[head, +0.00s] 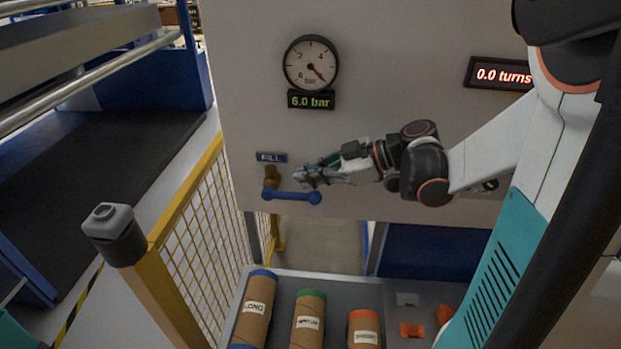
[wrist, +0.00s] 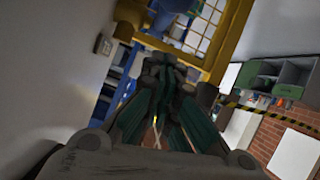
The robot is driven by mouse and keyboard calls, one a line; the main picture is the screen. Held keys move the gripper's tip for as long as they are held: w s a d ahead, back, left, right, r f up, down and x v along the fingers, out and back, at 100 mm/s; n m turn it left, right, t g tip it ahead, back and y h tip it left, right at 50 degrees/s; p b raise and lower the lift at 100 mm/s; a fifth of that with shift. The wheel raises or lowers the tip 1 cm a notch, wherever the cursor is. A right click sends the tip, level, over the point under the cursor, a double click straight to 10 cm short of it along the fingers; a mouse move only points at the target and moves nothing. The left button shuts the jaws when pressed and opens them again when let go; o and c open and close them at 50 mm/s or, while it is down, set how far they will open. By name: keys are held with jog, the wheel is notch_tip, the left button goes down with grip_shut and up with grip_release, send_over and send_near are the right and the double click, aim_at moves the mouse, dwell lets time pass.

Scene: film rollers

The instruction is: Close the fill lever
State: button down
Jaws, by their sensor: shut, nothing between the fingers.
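The fill lever (head: 292,196) is a blue bar with a round knob at its right end. It lies nearly horizontal, reaching right from a brass valve body (head: 271,177) on the grey panel, under the FILL label (head: 271,157). My gripper (head: 303,173) is shut and empty. Its fingertips are just above the lever, to the right of the valve body; I cannot tell whether they touch the bar.
A round gauge (head: 311,64) sits above a display (head: 311,100) reading 6.0 bar. Another display (head: 500,74) reads 0.0 turns. A yellow mesh fence (head: 201,197) stands left of the lever. Labelled rollers (head: 309,322) lie in a grey tray (head: 277,308) below.

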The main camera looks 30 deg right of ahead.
jog(key=d+f+v, duration=0.1)
jog(key=v, duration=0.8)
jog(key=shift+s+d+f, duration=0.2)
jog(key=shift+s+f, duration=0.05)
jog(key=shift+s, duration=0.1)
